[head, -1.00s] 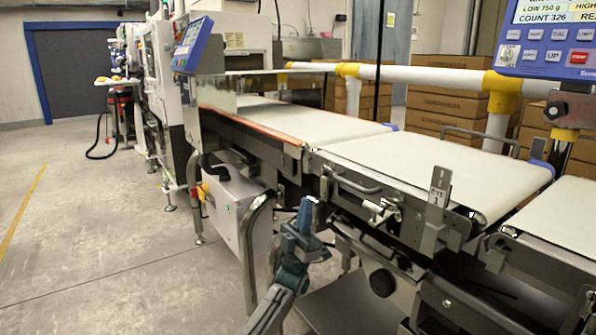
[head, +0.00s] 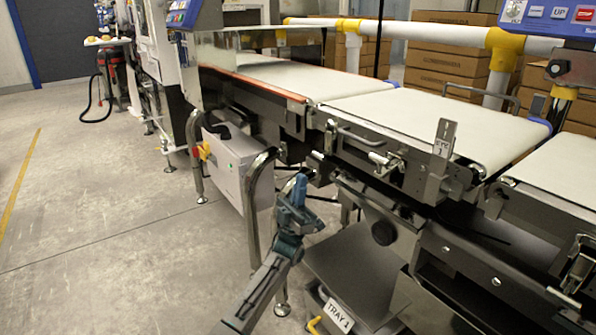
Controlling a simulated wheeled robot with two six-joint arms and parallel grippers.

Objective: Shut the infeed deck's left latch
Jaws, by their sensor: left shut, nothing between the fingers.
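A metal toggle latch (head: 388,163) sits on the front side rail of the middle belt deck (head: 420,115), below and right of a bar handle (head: 358,139). Its short lever sticks out toward me from the rail. A second, similar latch (head: 578,268) is on the right-hand deck (head: 560,175) at the right edge of the view. I cannot tell from any label which deck is the infeed one. My left gripper (head: 299,187) is shut and empty, pointing up, left of and a little lower than the middle latch, apart from it. My right gripper is not in view.
A bent steel leg (head: 252,200) and a white box (head: 228,165) stand left of my left gripper. A plate marked EYE 1 (head: 442,150) rises right of the middle latch. A shelf labelled TRAY 1 (head: 338,316) is below. Open floor (head: 110,200) lies left.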

